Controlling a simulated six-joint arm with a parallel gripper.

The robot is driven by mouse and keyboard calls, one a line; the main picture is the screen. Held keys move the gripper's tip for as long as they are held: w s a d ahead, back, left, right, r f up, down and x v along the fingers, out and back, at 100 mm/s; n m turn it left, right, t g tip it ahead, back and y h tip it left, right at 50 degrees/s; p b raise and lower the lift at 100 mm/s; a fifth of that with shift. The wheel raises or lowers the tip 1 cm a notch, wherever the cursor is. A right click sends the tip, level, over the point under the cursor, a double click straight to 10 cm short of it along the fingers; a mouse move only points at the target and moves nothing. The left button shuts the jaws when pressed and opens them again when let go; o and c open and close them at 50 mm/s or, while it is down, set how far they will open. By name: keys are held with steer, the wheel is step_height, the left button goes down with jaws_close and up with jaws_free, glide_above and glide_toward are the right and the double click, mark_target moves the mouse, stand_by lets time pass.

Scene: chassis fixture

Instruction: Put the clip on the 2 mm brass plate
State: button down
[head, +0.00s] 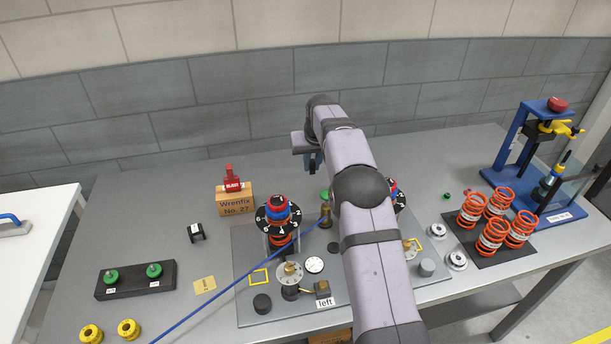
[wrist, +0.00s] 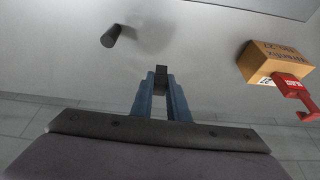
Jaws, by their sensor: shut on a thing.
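My gripper (head: 314,164) is raised over the back of the table in the head view, partly hidden by my arm. In the wrist view my blue fingers (wrist: 161,96) are shut on a small dark block (wrist: 161,76); its shape is mostly hidden, so I cannot tell if it is the clip. A small black bracket-like piece (head: 196,232) stands on the table, left of the fixture. A flat yellow piece (head: 205,285) with a dark mark lies in front of it; it may be the brass plate, but its marking is too small to read.
A cardboard box (head: 235,203) with a red piece on top stands at the back. The grey fixture plate (head: 255,312) carries dials and knobs. A dark cylinder (wrist: 111,36) shows in the wrist view. Orange springs (head: 492,236) and a blue press (head: 508,150) stand at right.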

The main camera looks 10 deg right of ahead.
steer(key=shift+a, duration=0.1)
steer(key=shift+a, duration=0.4)
steer(key=s+a+r+n+y, duration=0.1)
steer(key=s+a+r, duration=0.15)
steer(key=a, duration=0.55)
steer(key=s+a+r+n, duration=0.1)
steer(key=a+r+n, duration=0.1)
steer(key=a+r, duration=0.35)
steer(key=s+a+r+n+y, duration=0.1)
steer(key=a+r, duration=0.1)
steer(key=a, duration=0.7)
steer(key=s+a+f+n, duration=0.35)
steer(key=s+a, duration=0.55)
steer(key=s, duration=0.4)
steer(key=s+f+n+g+y, duration=0.2)
steer(key=s+f+n+g, duration=0.2)
steer(key=n, duration=0.7)
steer(key=s+a+f, duration=0.1)
steer(key=s+f, duration=0.1)
steer(key=s, duration=0.2)
steer(key=shift+y, duration=0.4)
